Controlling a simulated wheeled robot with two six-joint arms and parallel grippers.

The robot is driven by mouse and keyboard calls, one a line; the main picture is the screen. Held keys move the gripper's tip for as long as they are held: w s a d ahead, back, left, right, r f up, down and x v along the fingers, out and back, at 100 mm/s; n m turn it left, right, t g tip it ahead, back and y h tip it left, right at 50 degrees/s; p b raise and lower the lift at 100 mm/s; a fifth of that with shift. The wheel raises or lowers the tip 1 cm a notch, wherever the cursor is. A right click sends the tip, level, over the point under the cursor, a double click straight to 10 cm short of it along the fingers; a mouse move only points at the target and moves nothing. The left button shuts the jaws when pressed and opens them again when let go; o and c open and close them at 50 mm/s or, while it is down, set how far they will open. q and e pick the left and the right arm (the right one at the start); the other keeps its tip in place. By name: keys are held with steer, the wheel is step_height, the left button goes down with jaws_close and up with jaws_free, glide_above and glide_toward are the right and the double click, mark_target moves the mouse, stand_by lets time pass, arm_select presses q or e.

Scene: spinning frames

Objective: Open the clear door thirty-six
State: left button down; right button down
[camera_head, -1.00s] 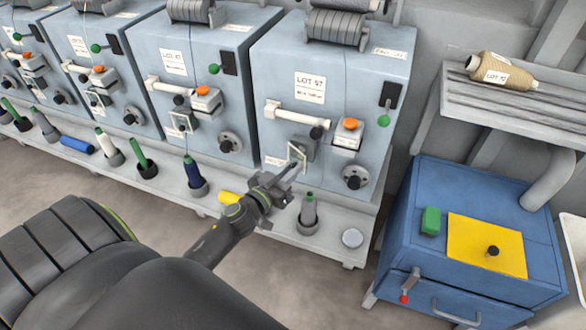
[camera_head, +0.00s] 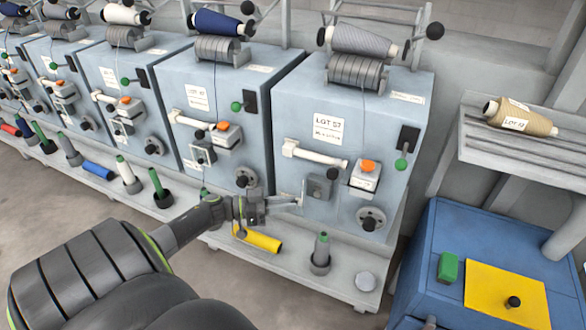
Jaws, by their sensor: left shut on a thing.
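The nearest blue-grey spinning unit (camera_head: 325,130) carries a "LOT 57" label; I cannot read a thirty-six on it. Its small clear door (camera_head: 303,192) shows as a thin, nearly edge-on pale panel, standing out from the front to the left of a grey square box (camera_head: 319,187). My left gripper (camera_head: 292,202) comes in from the left and is shut on the door's edge. The fingers hide part of the door, and how far it is swung is hard to judge. My right gripper is not in view.
Similar units stand in a row to the left. A blue cabinet (camera_head: 440,215) stands at right, under a shelf with a tan cone (camera_head: 530,119).

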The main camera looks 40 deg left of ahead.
arm_select(q)
steer(key=m+g+h+b, duration=0.1)
steer(key=a+m+g+h+b, duration=0.1)
steer(key=b, duration=0.1)
steer(key=shift+w+a+f, duration=0.1)
steer(key=shift+a, duration=0.15)
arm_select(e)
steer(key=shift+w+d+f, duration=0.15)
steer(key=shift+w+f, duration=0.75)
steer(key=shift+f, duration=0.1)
arm_select(q)
steer(key=c, duration=1.3)
jaws_free()
